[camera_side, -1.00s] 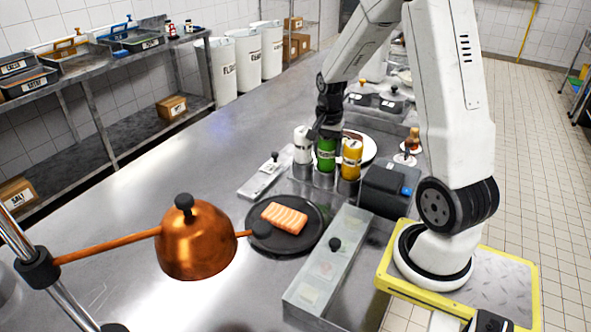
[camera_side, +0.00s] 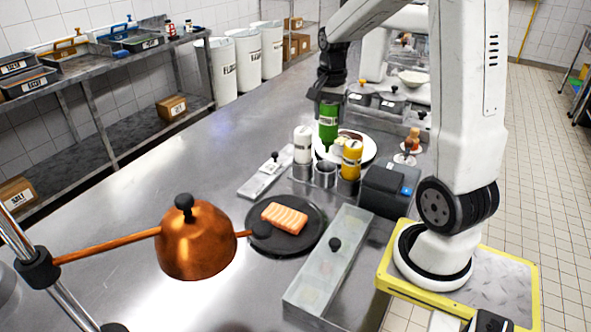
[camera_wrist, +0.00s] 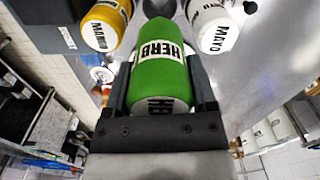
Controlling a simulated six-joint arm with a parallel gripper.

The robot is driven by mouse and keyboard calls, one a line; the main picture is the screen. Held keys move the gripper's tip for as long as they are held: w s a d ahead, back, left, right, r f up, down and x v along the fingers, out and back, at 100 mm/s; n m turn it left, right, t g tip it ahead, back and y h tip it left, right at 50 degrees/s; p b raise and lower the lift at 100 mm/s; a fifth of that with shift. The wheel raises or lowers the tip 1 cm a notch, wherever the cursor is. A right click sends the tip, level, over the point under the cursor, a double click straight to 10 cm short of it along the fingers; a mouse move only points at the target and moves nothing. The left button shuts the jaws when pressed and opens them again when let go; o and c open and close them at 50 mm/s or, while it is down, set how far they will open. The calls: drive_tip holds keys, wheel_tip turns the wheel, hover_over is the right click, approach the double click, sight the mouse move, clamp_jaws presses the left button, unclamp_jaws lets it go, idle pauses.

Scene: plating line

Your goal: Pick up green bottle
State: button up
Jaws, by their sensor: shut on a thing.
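The green bottle (camera_side: 328,121), labelled HERB in the wrist view (camera_wrist: 160,80), is held upright in my gripper (camera_side: 328,97), above the holder. In the wrist view the gripper's two fingers lie along both sides of the bottle. The middle cup of the metal holder (camera_side: 325,175) is empty below it. A white bottle (camera_side: 303,146), labelled MAYO in the wrist view (camera_wrist: 214,28), stands in the left cup. A yellow bottle (camera_side: 351,158), labelled MANGO in the wrist view (camera_wrist: 103,27), stands in the right cup.
A white plate (camera_side: 366,153) with food is just behind the holder. A dark box (camera_side: 389,187) stands right of it. A dark plate (camera_side: 262,239) with salmon (camera_side: 285,217), a copper dome (camera_side: 197,243) and a lidded clear tray (camera_side: 324,275) are in front.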

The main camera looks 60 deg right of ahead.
drive_tip(key=shift+r, duration=0.2)
idle(0.5)
drive_tip(key=shift+w+a, duration=0.15)
drive_tip(key=shift+a, duration=0.35)
drive_tip(key=s+a+f, duration=0.1)
drive_tip(key=a+f, duration=0.1)
drive_tip(key=a, duration=1)
drive_tip(key=s+a+f, duration=0.2)
drive_tip(key=a, duration=1)
drive_tip(key=shift+s, duration=0.2)
drive_tip(key=shift+a+f, duration=0.1)
drive_tip(key=shift+f, duration=0.05)
drive_tip(key=shift+f, duration=1.15)
